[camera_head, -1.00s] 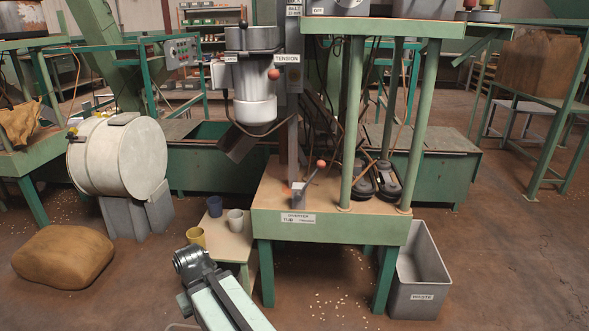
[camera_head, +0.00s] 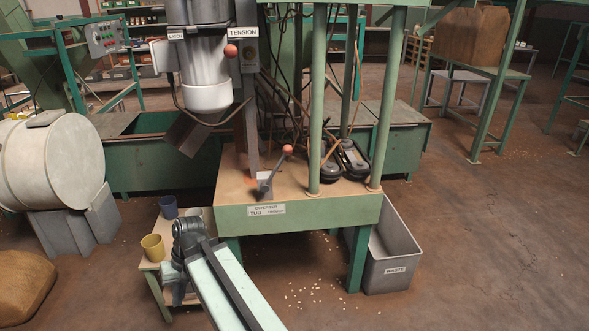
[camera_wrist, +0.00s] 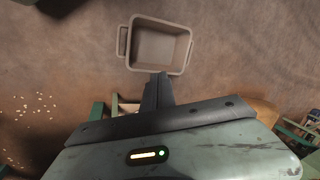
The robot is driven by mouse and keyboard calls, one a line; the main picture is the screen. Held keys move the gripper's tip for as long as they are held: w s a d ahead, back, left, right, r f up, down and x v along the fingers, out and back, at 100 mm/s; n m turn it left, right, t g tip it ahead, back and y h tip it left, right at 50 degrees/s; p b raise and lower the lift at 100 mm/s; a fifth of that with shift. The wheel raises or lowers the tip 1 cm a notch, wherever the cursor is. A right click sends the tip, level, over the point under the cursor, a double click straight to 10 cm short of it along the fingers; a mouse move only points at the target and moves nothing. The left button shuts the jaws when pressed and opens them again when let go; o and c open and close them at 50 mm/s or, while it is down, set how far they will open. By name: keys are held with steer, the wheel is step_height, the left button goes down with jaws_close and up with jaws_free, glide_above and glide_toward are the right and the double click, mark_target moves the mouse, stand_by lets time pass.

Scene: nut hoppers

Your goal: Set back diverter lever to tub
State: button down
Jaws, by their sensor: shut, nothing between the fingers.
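The diverter lever (camera_head: 276,167) stands on the front of the green bench (camera_head: 310,213), a thin rod with a red ball on top. It rises from a small grey block (camera_head: 264,187) and leans to the right. The label (camera_head: 266,211) below reads DIVERTER, with TUB at its left end and a smaller, unreadable word at its right. My gripper (camera_wrist: 158,80) is shut and empty in the wrist view, with the floor and a grey bin beyond it. The lever is not visible in the wrist view. In the head view my arm is below and left of the lever; the fingertips cannot be made out.
Green posts (camera_head: 318,100) rise from the bench right of the lever. A low table with a yellow cup (camera_head: 152,247) is at left. Floor at right is open.

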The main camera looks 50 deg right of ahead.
mark_target(277, 168)
steer(key=w+d+r+m+t+y+b, duration=0.1)
steer(key=d+r+m+t+y+b, duration=0.3)
steer(key=d, duration=0.8)
steer(key=w+d+r+m+t+y+b, duration=0.15)
steer(key=d+r+m+t, duration=0.35)
steer(key=d, duration=0.7)
steer(key=s+d+r+m+t+h+b, duration=0.1)
steer(key=s+d+r+m+t, duration=0.1)
steer(key=s+d+r+t, duration=0.2)
steer(key=s+d+r+m+t+h+b, duration=0.1)
steer(key=s+d+r+t, duration=0.3)
steer(key=s+d, duration=0.4)
steer(key=s+d+r+m+t+h+b, duration=0.2)
steer(key=s+d+r+m+t, duration=0.2)
steer(key=d, duration=0.8)
steer(key=s, duration=0.2)
steer(key=shift+s+d+r, duration=0.2)
steer(key=shift+s+r, duration=0.1)
steer(key=shift+s, duration=0.1)
